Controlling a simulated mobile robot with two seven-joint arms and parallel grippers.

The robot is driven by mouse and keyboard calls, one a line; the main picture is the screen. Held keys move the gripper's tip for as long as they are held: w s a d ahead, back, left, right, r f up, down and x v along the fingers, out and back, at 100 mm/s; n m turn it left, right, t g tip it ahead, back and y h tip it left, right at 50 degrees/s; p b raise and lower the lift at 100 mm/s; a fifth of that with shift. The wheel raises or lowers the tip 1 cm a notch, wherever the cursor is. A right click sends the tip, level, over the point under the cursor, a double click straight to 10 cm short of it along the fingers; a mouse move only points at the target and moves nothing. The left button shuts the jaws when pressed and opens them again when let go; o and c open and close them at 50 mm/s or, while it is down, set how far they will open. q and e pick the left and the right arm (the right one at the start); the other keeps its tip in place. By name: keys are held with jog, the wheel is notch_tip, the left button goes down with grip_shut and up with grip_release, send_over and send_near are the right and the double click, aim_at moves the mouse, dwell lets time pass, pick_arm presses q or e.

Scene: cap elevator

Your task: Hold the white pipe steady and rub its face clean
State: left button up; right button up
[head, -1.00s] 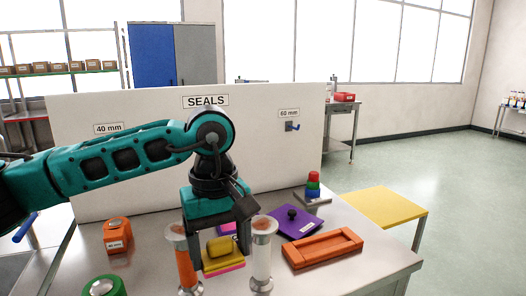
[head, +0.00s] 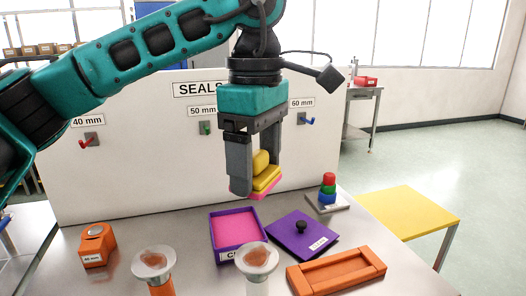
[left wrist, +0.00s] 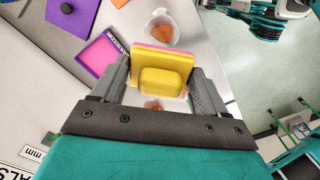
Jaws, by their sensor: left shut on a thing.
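The white pipe (head: 257,284) stands upright at the front of the table, its lower end cut off by the frame. Its round face (head: 256,257) has an orange-brown stain; it also shows in the left wrist view (left wrist: 158,31). My left gripper (head: 254,190) is shut on a yellow pad (head: 263,176) with a pink underside, and holds it in the air, apart from the pipe. The pad fills the space between the fingers in the left wrist view (left wrist: 165,72). Part of my right arm shows at that view's upper right; its jaws are unclear.
An orange pipe (head: 160,289) with a stained face stands left. A purple tray (head: 214,232) with pink inside and a purple lid (head: 290,236) lie behind. An orange frame (head: 335,274) is right, an orange block (head: 98,246) left. A SEALS panel (head: 160,150) with hooks stands behind.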

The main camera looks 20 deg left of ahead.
pick_arm(q)
jog(key=shift+s+f, duration=0.3)
jog(key=shift+f, duration=0.15)
notch_tip(320, 180, down, 5)
jog(key=b, duration=0.3)
pick_arm(e)
jog(key=f, duration=0.2)
jog(key=s+f, duration=0.1)
jog(key=f, duration=0.1)
pick_arm(q)
jog(key=shift+r, duration=0.1)
